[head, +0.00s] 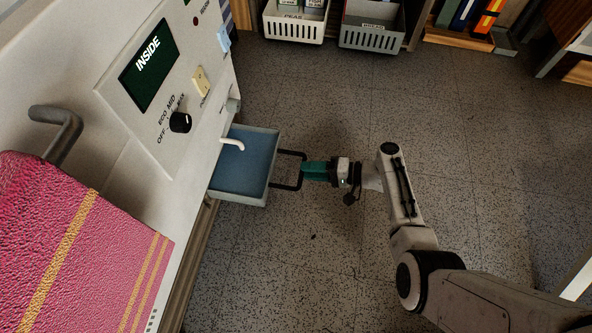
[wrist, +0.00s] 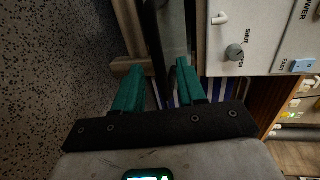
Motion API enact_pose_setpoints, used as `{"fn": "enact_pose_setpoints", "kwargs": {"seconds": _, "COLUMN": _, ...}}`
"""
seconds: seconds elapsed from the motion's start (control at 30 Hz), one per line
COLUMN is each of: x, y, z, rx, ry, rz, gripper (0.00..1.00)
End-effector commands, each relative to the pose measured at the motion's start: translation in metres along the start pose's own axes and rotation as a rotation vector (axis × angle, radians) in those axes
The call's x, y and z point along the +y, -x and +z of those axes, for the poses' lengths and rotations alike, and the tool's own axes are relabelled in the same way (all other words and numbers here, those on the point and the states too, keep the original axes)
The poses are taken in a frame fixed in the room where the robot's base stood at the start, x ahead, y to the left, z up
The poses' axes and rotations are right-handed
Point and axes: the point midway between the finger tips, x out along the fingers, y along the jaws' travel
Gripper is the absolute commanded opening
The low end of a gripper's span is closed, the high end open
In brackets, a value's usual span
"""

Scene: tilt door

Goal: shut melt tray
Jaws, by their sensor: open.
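The melt tray (head: 243,172) is a shallow pale tray with a blue inside. It sticks out of the front of the white appliance (head: 120,135) in the head view. Its black loop handle (head: 288,153) points right, toward my arm. My gripper (head: 304,171) has teal fingers, and their tips are at the handle's outer bar. In the wrist view my gripper (wrist: 157,70) is open, with its two fingers apart. A dark bar (wrist: 151,30), which looks like the handle, runs just beyond and between the tips. I cannot tell whether the fingers touch it.
A white spout (head: 232,144) hangs over the tray. A knob (wrist: 235,52) marked SHUT is on the appliance. A pink striped towel (head: 75,245) hangs at left. The speckled floor around my arm is clear.

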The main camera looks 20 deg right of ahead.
Motion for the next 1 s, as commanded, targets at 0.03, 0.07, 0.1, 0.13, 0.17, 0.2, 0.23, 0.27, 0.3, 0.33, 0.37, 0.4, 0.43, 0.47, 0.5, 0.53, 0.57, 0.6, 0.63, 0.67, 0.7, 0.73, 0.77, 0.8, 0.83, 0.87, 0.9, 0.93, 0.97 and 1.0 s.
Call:
{"fn": "enact_pose_setpoints", "kwargs": {"seconds": 0.03, "x": 0.002, "y": -0.011, "z": 0.000, "rx": -0.003, "ry": 0.001, "rz": -0.001, "gripper": 0.40}}
{"fn": "enact_pose_setpoints", "kwargs": {"seconds": 0.07, "x": 0.002, "y": -0.015, "z": 0.000, "rx": -0.002, "ry": 0.001, "rz": -0.001, "gripper": 0.40}}
{"fn": "enact_pose_setpoints", "kwargs": {"seconds": 0.1, "x": 0.002, "y": -0.022, "z": 0.001, "rx": -0.004, "ry": 0.001, "rz": -0.001, "gripper": 0.40}}
{"fn": "enact_pose_setpoints", "kwargs": {"seconds": 0.13, "x": 0.002, "y": -0.026, "z": 0.000, "rx": -0.003, "ry": 0.001, "rz": 0.000, "gripper": 0.40}}
{"fn": "enact_pose_setpoints", "kwargs": {"seconds": 0.17, "x": 0.002, "y": -0.030, "z": 0.000, "rx": -0.002, "ry": 0.001, "rz": 0.000, "gripper": 0.40}}
{"fn": "enact_pose_setpoints", "kwargs": {"seconds": 0.2, "x": 0.002, "y": -0.034, "z": 0.000, "rx": -0.003, "ry": 0.001, "rz": 0.000, "gripper": 0.40}}
{"fn": "enact_pose_setpoints", "kwargs": {"seconds": 0.23, "x": 0.001, "y": -0.037, "z": 0.000, "rx": -0.002, "ry": 0.002, "rz": 0.000, "gripper": 0.40}}
{"fn": "enact_pose_setpoints", "kwargs": {"seconds": 0.27, "x": 0.001, "y": -0.040, "z": 0.000, "rx": -0.002, "ry": 0.001, "rz": 0.001, "gripper": 0.40}}
{"fn": "enact_pose_setpoints", "kwargs": {"seconds": 0.3, "x": 0.001, "y": -0.043, "z": 0.000, "rx": -0.001, "ry": 0.001, "rz": 0.001, "gripper": 0.40}}
{"fn": "enact_pose_setpoints", "kwargs": {"seconds": 0.33, "x": 0.001, "y": -0.044, "z": 0.000, "rx": -0.001, "ry": 0.001, "rz": 0.000, "gripper": 0.40}}
{"fn": "enact_pose_setpoints", "kwargs": {"seconds": 0.37, "x": 0.001, "y": -0.045, "z": 0.000, "rx": -0.001, "ry": 0.001, "rz": 0.000, "gripper": 0.40}}
{"fn": "enact_pose_setpoints", "kwargs": {"seconds": 0.4, "x": 0.000, "y": -0.047, "z": 0.000, "rx": -0.001, "ry": 0.000, "rz": 0.000, "gripper": 0.40}}
{"fn": "enact_pose_setpoints", "kwargs": {"seconds": 0.43, "x": 0.000, "y": -0.047, "z": 0.000, "rx": 0.000, "ry": 0.000, "rz": 0.000, "gripper": 0.40}}
{"fn": "enact_pose_setpoints", "kwargs": {"seconds": 0.47, "x": 0.000, "y": -0.048, "z": 0.000, "rx": 0.000, "ry": 0.000, "rz": 0.000, "gripper": 0.40}}
{"fn": "enact_pose_setpoints", "kwargs": {"seconds": 0.5, "x": 0.000, "y": -0.048, "z": 0.000, "rx": 0.000, "ry": 0.000, "rz": 0.000, "gripper": 0.40}}
{"fn": "enact_pose_setpoints", "kwargs": {"seconds": 0.53, "x": 0.000, "y": -0.048, "z": 0.000, "rx": 0.000, "ry": 0.000, "rz": 0.000, "gripper": 0.40}}
{"fn": "enact_pose_setpoints", "kwargs": {"seconds": 0.57, "x": 0.000, "y": -0.048, "z": 0.000, "rx": 0.000, "ry": 0.000, "rz": 0.000, "gripper": 0.40}}
{"fn": "enact_pose_setpoints", "kwargs": {"seconds": 0.6, "x": 0.000, "y": -0.048, "z": 0.000, "rx": 0.000, "ry": 0.000, "rz": 0.000, "gripper": 0.40}}
{"fn": "enact_pose_setpoints", "kwargs": {"seconds": 0.63, "x": 0.000, "y": -0.048, "z": 0.000, "rx": 0.000, "ry": 0.000, "rz": 0.000, "gripper": 0.40}}
{"fn": "enact_pose_setpoints", "kwargs": {"seconds": 0.67, "x": 0.000, "y": -0.048, "z": 0.000, "rx": 0.000, "ry": 0.000, "rz": 0.000, "gripper": 0.40}}
{"fn": "enact_pose_setpoints", "kwargs": {"seconds": 0.7, "x": 0.000, "y": -0.048, "z": 0.000, "rx": 0.000, "ry": 0.000, "rz": 0.001, "gripper": 0.39}}
{"fn": "enact_pose_setpoints", "kwargs": {"seconds": 0.73, "x": 0.000, "y": -0.048, "z": 0.000, "rx": 0.000, "ry": 0.000, "rz": 0.001, "gripper": 0.36}}
{"fn": "enact_pose_setpoints", "kwargs": {"seconds": 0.77, "x": 0.000, "y": -0.048, "z": 0.000, "rx": 0.000, "ry": 0.000, "rz": 0.001, "gripper": 0.34}}
{"fn": "enact_pose_setpoints", "kwargs": {"seconds": 0.8, "x": 0.000, "y": -0.048, "z": 0.000, "rx": 0.000, "ry": 0.000, "rz": 0.001, "gripper": 0.30}}
{"fn": "enact_pose_setpoints", "kwargs": {"seconds": 0.83, "x": 0.000, "y": -0.048, "z": 0.000, "rx": 0.000, "ry": 0.000, "rz": 0.001, "gripper": 0.27}}
{"fn": "enact_pose_setpoints", "kwargs": {"seconds": 0.87, "x": 0.000, "y": -0.048, "z": 0.000, "rx": 0.000, "ry": 0.000, "rz": 0.001, "gripper": 0.24}}
{"fn": "enact_pose_setpoints", "kwargs": {"seconds": 0.9, "x": 0.000, "y": -0.048, "z": 0.000, "rx": 0.000, "ry": 0.000, "rz": 0.001, "gripper": 0.20}}
{"fn": "enact_pose_setpoints", "kwargs": {"seconds": 0.93, "x": 0.000, "y": -0.048, "z": 0.000, "rx": 0.000, "ry": 0.000, "rz": 0.001, "gripper": 0.17}}
{"fn": "enact_pose_setpoints", "kwargs": {"seconds": 0.97, "x": 0.000, "y": -0.048, "z": 0.000, "rx": 0.000, "ry": 0.000, "rz": 0.001, "gripper": 0.14}}
{"fn": "enact_pose_setpoints", "kwargs": {"seconds": 1.0, "x": 0.000, "y": -0.048, "z": 0.000, "rx": 0.000, "ry": 0.000, "rz": 0.001, "gripper": 0.11}}
